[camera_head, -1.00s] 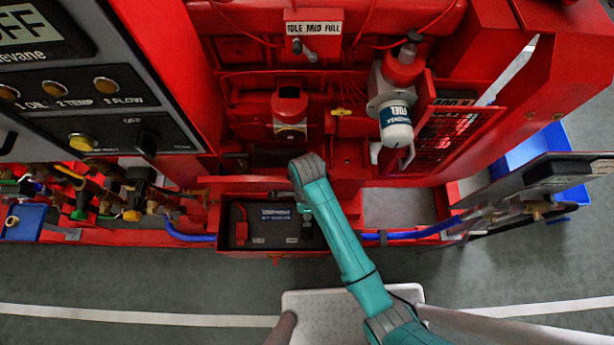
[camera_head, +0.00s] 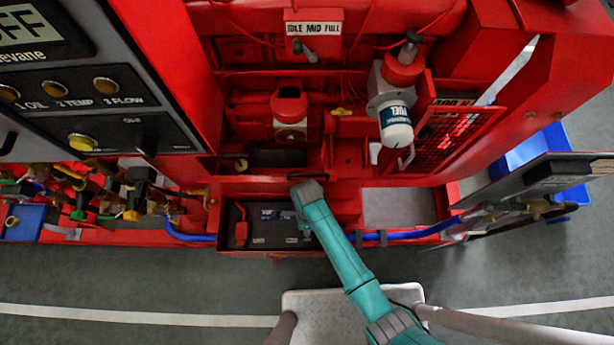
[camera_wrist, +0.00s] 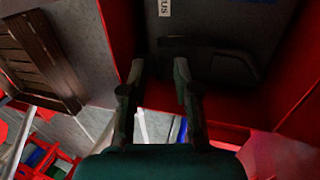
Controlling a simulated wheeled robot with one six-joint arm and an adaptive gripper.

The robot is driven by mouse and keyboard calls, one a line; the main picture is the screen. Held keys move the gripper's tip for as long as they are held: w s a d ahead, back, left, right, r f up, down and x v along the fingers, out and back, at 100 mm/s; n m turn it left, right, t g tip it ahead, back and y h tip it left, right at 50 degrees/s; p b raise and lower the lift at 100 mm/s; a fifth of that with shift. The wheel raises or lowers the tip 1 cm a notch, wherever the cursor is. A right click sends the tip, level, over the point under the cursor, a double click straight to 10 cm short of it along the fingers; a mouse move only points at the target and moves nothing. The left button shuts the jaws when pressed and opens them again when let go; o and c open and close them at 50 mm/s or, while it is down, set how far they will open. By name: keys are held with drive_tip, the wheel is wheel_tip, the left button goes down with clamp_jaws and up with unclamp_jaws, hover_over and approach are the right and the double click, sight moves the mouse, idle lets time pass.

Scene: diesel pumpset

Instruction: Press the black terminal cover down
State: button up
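The dark battery (camera_head: 272,240) sits in a red tray below the engine. A red terminal cover (camera_head: 241,230) stands at its left end. The battery's right end is largely hidden by my arm in the head view. In the wrist view, a black, rounded cover-like shape (camera_wrist: 222,65) lies against the dark battery top (camera_wrist: 235,20), just beyond my fingertips; it looks like the black terminal cover, but how far it is raised is too dark to tell. My gripper (camera_wrist: 160,68) is open, with nothing visible between its fingers. Whether a fingertip touches the cover is unclear.
Red tray walls (camera_wrist: 285,95) stand close beside the battery. A blue hose (camera_head: 400,234) runs along the front of the frame to the right. The fuel filter (camera_head: 396,125) and red engine parts are behind. A hinged panel (camera_head: 550,180) sticks out at the right.

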clamp_jaws()
drive_tip(key=shift+s+f+t, duration=0.25)
drive_tip(key=shift+s+t, duration=0.15)
drive_tip(key=shift+t, duration=0.1)
drive_tip(key=shift+s+f, duration=0.6)
unclamp_jaws()
drive_tip(key=shift+s, duration=0.1)
